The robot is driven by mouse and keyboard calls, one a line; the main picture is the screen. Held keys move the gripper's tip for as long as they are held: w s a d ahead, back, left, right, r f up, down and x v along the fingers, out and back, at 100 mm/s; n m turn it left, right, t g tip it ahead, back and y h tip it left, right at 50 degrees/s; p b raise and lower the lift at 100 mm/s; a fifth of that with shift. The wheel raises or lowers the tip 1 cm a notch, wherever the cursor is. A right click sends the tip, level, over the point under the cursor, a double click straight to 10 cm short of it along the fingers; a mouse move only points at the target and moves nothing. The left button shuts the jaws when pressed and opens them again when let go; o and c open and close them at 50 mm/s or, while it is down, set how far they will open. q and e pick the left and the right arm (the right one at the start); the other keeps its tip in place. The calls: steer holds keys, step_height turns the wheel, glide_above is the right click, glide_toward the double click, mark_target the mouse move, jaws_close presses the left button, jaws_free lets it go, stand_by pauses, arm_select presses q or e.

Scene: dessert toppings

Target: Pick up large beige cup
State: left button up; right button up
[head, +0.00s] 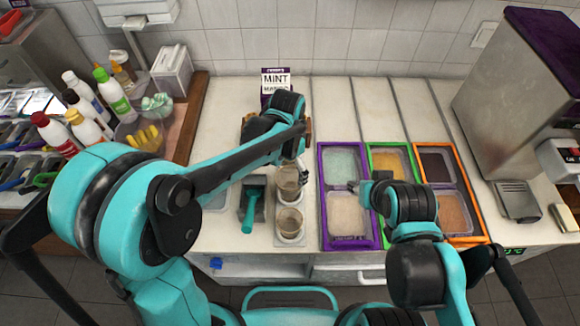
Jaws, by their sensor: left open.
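Two see-through cups with beige-brown contents stand one behind the other at the counter's front middle: a rear cup (288,178) and a front cup (289,221). I cannot tell which is the large beige one. My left arm reaches over from the left and bends down behind the rear cup. My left gripper (298,179) is open at the rear cup's upper right side; whether it touches is unclear. My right gripper (354,187) hangs over the purple-framed bins, apart from the cups; its fingers are too small to read.
Topping bins in purple (322,222), green and orange frames fill the counter to the right. A teal-handled scoop (250,208) lies left of the cups. A mint sign (276,80) stands behind. Bottles (113,94) crowd the left.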

arm_select(q)
steer(key=b, duration=0.2)
glide_above(290, 178)
steer(key=s, duration=0.3)
step_height(290, 178, down, 8)
steer(key=shift+s, duration=0.2)
steer(key=shift+r, duration=0.1)
steer(key=c, duration=1.1)
